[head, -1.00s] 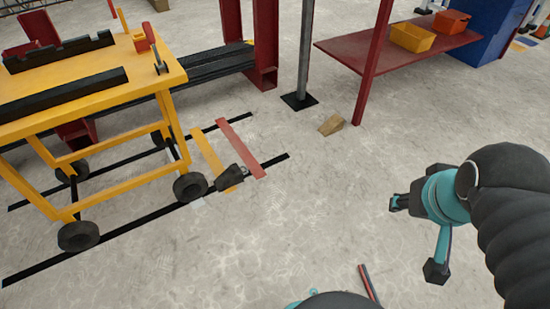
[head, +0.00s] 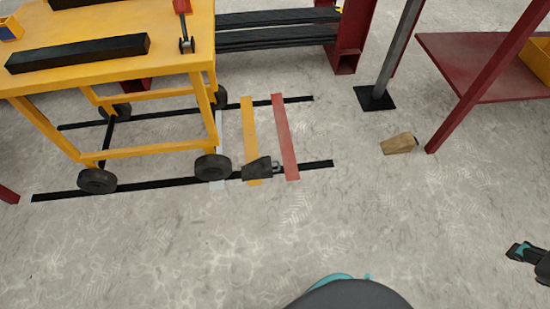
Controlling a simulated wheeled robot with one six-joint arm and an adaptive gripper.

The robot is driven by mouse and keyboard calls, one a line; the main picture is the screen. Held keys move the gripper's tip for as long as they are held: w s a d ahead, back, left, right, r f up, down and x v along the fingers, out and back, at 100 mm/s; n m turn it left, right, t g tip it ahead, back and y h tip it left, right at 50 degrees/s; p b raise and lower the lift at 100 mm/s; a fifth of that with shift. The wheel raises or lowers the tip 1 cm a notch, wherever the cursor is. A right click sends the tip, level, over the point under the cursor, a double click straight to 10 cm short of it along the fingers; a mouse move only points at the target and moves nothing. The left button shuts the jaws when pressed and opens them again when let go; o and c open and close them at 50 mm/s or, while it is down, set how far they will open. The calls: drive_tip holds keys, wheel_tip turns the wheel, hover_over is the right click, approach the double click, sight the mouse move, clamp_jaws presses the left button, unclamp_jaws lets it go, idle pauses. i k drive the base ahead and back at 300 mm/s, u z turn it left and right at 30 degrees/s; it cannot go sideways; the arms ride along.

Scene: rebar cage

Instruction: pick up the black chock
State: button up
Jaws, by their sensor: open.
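The black chock (head: 257,168) is a dark wedge with a small loop at its right end. It lies on the floor over the lower end of the yellow floor strip (head: 249,125), just right of the cart's near right wheel (head: 212,167). I cannot tell whether it touches the wheel. My gripper (head: 516,250) is at the right edge of the head view, empty and well apart from the chock. Its fingers are small here, and part of it is cut off by the picture edge.
The yellow cart (head: 150,152) stands left of the chock on black floor lines. A red floor strip (head: 285,140) lies right of the chock. A wooden wedge (head: 398,144) lies near a post (head: 395,55) and a red shelf (head: 470,60). The floor in front is clear.

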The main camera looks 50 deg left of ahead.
sight(260, 168)
drive_tip(key=u, duration=0.35)
drive_tip(key=i, duration=0.85)
drive_tip(key=u, duration=1.25)
drive_tip(key=i, duration=0.45)
drive_tip(key=u, duration=0.4)
